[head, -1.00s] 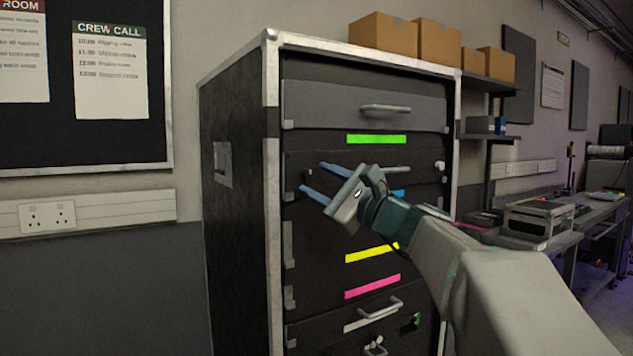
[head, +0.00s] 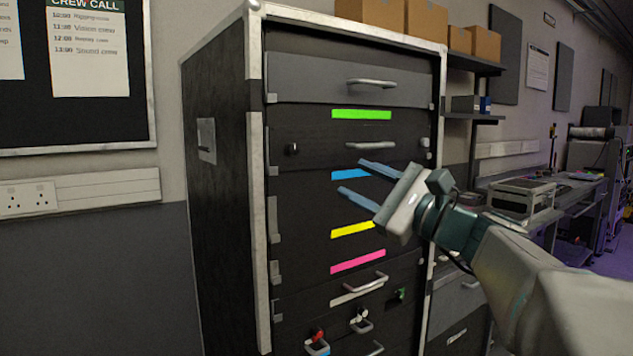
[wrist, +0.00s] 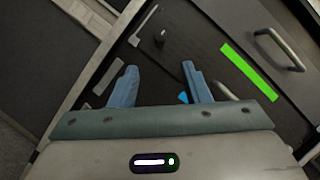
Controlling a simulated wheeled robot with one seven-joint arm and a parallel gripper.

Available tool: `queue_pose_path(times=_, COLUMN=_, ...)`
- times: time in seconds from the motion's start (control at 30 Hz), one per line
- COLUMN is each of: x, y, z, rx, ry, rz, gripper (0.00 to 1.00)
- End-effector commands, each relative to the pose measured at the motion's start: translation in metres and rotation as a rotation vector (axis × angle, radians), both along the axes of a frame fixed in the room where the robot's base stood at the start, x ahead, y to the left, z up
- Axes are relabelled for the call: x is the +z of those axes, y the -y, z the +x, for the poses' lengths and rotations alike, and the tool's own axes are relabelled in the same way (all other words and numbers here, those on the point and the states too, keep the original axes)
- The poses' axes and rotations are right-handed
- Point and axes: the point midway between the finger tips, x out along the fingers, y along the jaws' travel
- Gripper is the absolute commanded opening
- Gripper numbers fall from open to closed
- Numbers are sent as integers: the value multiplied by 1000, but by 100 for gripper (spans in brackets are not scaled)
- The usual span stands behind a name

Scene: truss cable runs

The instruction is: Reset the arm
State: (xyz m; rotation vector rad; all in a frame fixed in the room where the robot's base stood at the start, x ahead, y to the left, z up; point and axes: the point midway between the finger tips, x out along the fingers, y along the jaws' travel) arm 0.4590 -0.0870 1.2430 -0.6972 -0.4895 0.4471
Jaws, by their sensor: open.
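My gripper (head: 360,181) is in front of the middle of a black rack case with silver edges (head: 256,200). Its two blue fingers are apart with nothing between them, and point left in the head view. In the wrist view my gripper (wrist: 158,82) also shows spread and empty. Behind it are drawers with handles, such as the top drawer handle (head: 371,84), and coloured strips: green (head: 361,114), blue (head: 350,174), yellow (head: 351,230) and pink (head: 358,262). The blue strip is partly behind a finger in the wrist view.
A workbench with a metal case (head: 521,196) stands at the right. A notice board hangs on the left wall, with open room below it.

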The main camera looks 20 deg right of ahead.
Motion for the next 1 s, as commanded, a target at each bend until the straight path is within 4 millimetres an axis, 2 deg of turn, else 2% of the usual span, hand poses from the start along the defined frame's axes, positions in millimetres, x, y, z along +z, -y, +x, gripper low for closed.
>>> queue_pose_path(times=0.13, x=-3, y=-8, z=1, rx=10, ry=-20, rz=-29, gripper=43)
queue_pose_path(times=0.27, x=-24, y=-36, z=1, rx=50, ry=-99, rz=-158, gripper=43)
queue_pose_path(times=0.4, x=-67, y=-79, z=-10, rx=133, ry=-216, rz=-409, gripper=43)
queue_pose_path(times=0.6, x=-131, y=-119, z=-47, rx=291, ry=-321, rz=-825, gripper=43)
queue_pose_path(times=0.8, x=-181, y=-130, z=-95, rx=480, ry=-338, rz=-1269, gripper=43)
queue_pose_path(times=1.0, x=-209, y=-115, z=-137, rx=687, ry=-264, rz=-1714, gripper=43)
